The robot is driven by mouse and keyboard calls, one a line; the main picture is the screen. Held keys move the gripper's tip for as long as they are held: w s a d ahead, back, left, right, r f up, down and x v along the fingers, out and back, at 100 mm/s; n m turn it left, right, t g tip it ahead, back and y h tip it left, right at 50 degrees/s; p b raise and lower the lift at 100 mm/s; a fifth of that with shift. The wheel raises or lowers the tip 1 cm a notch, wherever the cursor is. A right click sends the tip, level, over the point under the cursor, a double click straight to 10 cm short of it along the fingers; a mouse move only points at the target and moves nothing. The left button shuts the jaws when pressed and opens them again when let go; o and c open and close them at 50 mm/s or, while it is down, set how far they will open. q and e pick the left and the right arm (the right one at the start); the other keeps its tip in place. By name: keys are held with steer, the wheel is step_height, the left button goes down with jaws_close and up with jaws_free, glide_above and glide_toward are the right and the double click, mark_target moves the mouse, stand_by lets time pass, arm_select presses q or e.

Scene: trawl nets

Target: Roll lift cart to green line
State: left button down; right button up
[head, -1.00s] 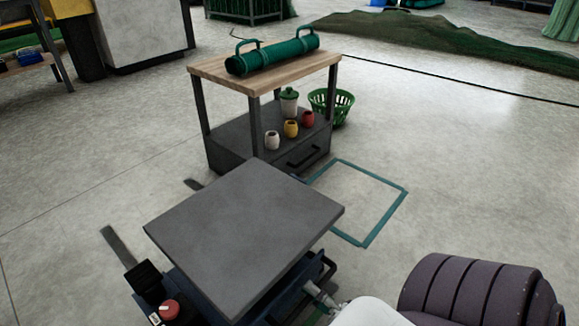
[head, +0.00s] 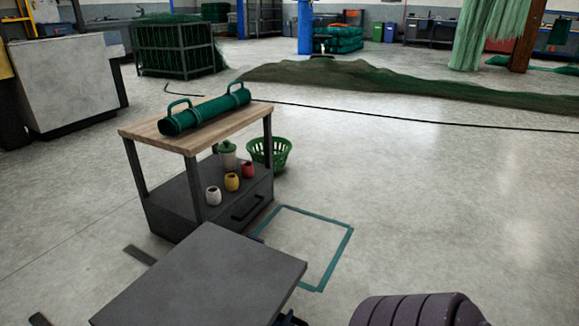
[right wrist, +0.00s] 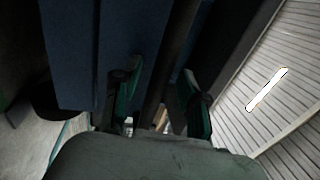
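The lift cart (head: 205,280) is in the lower left of the head view, its flat grey platform facing up and its near part cut off by the frame. A green line (head: 350,240) forms a rectangle outline on the floor, just beyond and right of the platform; the platform hides part of its left side. In the right wrist view my right gripper (right wrist: 165,100) has two green-padded fingers apart, with a dark bar (right wrist: 172,65) running between them. Whether they press on it is unclear. My left gripper is not in view.
A wood-topped workbench (head: 140,131) stands just beyond the cart, with a green tube on top and several small containers on its lower shelf. A green basket (head: 283,157) is beside it. Open floor lies to the right; a dark cable (head: 400,120) crosses farther back.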

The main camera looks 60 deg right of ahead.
steer(key=v, duration=1.2)
steer(key=shift+s, duration=0.1)
stand_by(0.4)
